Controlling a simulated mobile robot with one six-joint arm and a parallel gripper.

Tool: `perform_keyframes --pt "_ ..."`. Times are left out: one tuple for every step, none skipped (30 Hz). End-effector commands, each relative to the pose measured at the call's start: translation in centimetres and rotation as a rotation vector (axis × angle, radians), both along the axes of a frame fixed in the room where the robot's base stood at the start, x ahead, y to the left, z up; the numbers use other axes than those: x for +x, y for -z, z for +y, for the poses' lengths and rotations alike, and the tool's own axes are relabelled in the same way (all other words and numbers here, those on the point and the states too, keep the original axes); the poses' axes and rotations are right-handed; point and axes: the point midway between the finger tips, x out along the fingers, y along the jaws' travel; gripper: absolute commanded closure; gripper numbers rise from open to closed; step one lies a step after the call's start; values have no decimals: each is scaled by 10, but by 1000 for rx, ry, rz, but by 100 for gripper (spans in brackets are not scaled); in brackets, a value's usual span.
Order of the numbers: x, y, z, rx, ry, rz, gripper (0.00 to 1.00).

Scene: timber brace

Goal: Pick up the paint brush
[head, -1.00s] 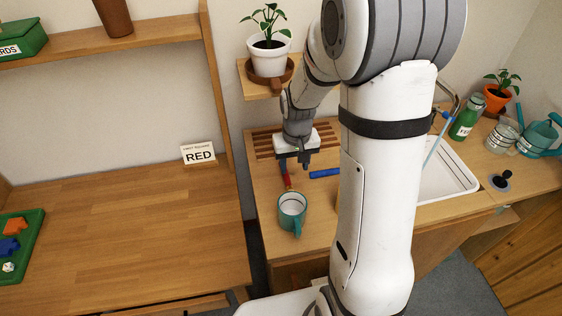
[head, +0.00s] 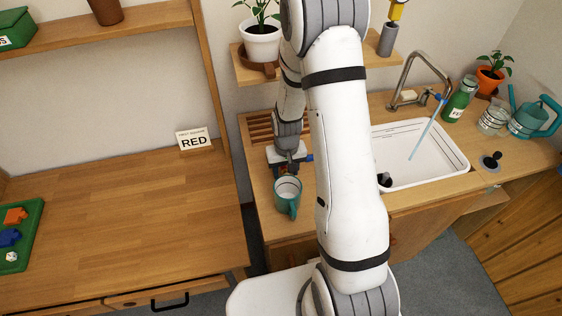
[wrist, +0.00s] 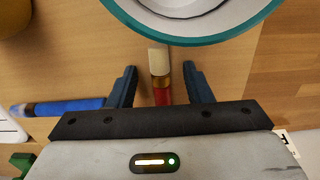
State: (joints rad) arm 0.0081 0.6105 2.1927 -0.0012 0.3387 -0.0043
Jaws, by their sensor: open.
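The paint brush (wrist: 160,94) has a red handle, a brass-coloured ferrule and pale bristles. In the wrist view it lies between the two fingers of my gripper (wrist: 160,84), with a gap on both sides. My gripper is open. The rest of the handle is hidden behind the gripper body. In the head view my gripper (head: 287,170) is low over the counter, just behind the teal mug, and I cannot make out the brush there.
The teal mug (head: 288,194) stands close to the bristles; its rim (wrist: 205,40) fills the top of the wrist view. A blue-handled item (wrist: 62,107) lies to the left in the wrist view. The white sink (head: 445,160) is at the right.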

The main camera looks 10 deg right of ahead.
Motion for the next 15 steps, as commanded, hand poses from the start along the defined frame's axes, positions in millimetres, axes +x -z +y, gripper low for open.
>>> perform_keyframes --pt "0 2 0 0 0 0 54" --pt "0 2 0 0 0 0 54" --pt "0 2 0 0 0 0 54" --pt "0 2 0 0 -1 -1 54" --pt "0 2 0 0 -1 -1 54" --pt "0 2 0 0 -1 -1 54" --pt "0 2 0 0 -1 -1 54" --pt "0 2 0 0 -1 -1 55" --pt "0 2 0 0 -1 -1 58" --pt "0 2 0 0 -1 -1 61" --pt "0 2 0 0 -1 -1 63" --pt "0 2 0 0 -1 -1 67" --pt "0 2 0 0 -1 -1 69" --pt "0 2 0 0 -1 -1 72" --pt "0 2 1 0 -1 -1 75"
